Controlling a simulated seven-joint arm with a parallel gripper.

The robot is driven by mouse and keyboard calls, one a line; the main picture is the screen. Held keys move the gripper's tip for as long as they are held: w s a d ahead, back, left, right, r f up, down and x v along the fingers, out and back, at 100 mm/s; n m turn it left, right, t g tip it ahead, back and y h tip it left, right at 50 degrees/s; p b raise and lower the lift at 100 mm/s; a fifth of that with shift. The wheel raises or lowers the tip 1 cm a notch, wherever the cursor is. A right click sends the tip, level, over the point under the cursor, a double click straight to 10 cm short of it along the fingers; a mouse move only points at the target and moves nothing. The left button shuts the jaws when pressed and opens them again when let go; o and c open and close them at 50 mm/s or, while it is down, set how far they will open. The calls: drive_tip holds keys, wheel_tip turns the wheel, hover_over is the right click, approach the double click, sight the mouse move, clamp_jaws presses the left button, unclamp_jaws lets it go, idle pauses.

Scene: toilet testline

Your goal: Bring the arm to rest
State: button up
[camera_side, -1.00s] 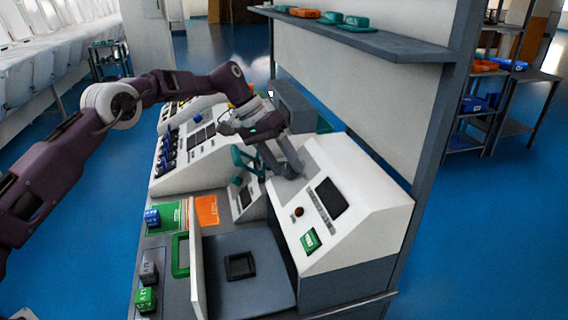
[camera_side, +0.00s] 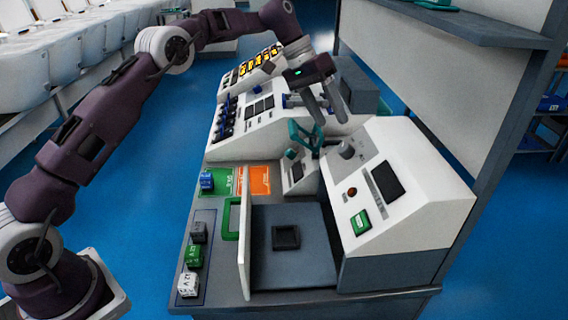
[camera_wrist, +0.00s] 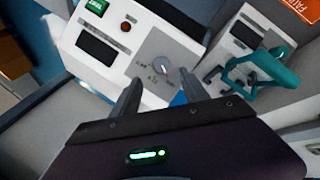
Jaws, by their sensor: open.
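My gripper (camera_side: 331,118) is open, its two grey fingers pointing down. It is above and slightly behind the grey round knob (camera_side: 347,149) on the white console (camera_side: 428,175), apart from it. In the wrist view the open fingers of my gripper (camera_wrist: 160,90) frame the lower part of the picture, with nothing between them. The knob (camera_wrist: 161,66) shows beyond the fingertips on its grey dial plate. My arm reaches from the lower left over the bench.
A teal handle (camera_side: 305,140) stands just left of the knob, near the fingers. A dark screen (camera_side: 388,180) and green button (camera_side: 361,222) are on the console. An upright white panel (camera_side: 245,235) and several small blocks (camera_side: 194,256) are in front. A shelf (camera_side: 460,25) overhangs behind.

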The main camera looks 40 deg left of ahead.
drive_tip(key=s+r+t+y, duration=0.1)
drive_tip(key=s+r+y, duration=0.1)
drive_tip(key=s+r, duration=0.6)
drive_tip(key=s+r+t+y, duration=0.15)
drive_tip(key=s+r, duration=0.35)
drive_tip(key=s, duration=0.7)
drive_tip(key=s+a+f, duration=0.1)
drive_tip(key=s+f, duration=0.1)
drive_tip(key=s, duration=0.5)
drive_tip(key=s+a+f+t+y, duration=0.1)
drive_tip(key=s+a+f, duration=0.1)
drive_tip(key=s, duration=0.6)
drive_tip(key=s+a+f+y, duration=0.1)
drive_tip(key=s+f, duration=0.3)
drive_tip(key=s, duration=0.4)
drive_tip(key=shift+a+n, duration=0.25)
drive_tip(key=shift+n, duration=0.15)
drive_tip(key=shift+c, duration=0.4)
